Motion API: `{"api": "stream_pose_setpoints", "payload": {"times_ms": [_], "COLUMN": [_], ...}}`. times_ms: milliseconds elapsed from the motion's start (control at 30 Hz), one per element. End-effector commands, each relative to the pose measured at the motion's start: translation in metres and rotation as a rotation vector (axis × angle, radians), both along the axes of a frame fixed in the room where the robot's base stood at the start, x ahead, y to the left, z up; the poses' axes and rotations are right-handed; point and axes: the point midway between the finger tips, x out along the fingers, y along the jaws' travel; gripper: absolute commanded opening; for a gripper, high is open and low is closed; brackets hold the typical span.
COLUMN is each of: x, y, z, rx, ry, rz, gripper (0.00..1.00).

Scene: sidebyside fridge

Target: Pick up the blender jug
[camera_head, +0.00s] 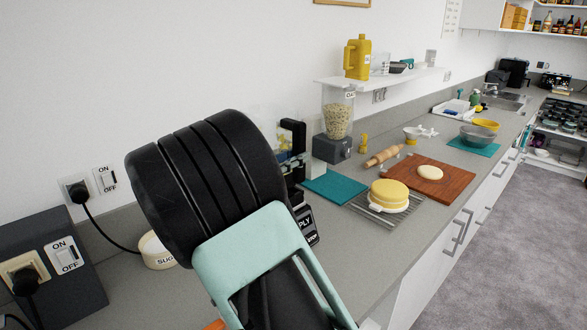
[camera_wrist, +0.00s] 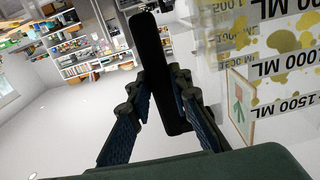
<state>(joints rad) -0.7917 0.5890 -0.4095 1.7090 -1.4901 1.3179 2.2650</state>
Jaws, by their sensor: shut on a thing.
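The blender jug (camera_wrist: 250,45) is clear, with ML markings and yellow blobs, at the right of the wrist view. Its black handle (camera_wrist: 150,60) stands between the fingers of my gripper (camera_wrist: 160,88), which is shut on it. My arm hides most of the jug there, and the fingertips are not visible. A black labelled unit (camera_head: 306,224) shows below. I cannot tell whether the jug touches it.
A teal mat (camera_head: 334,187), a grain dispenser (camera_head: 338,115), a yellow cake (camera_head: 388,193) on a rack, a rolling pin (camera_head: 383,156) and a wooden board (camera_head: 445,182) lie to the right. A shelf (camera_head: 385,77) with a yellow jug (camera_head: 357,57) hangs above. A sugar pot (camera_head: 155,252) and wall sockets are left.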

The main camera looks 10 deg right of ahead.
Motion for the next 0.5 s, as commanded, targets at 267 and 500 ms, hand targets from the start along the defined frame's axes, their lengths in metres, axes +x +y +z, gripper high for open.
{"api": "stream_pose_setpoints", "payload": {"times_ms": [267,500], "x": [-0.03,-0.064], "y": [0.009,0.021], "z": [0.039,0.068], "rx": [0.003,0.004], "ry": [-0.012,-0.011], "rz": [0.001,0.002], "gripper": [0.0,0.0]}}
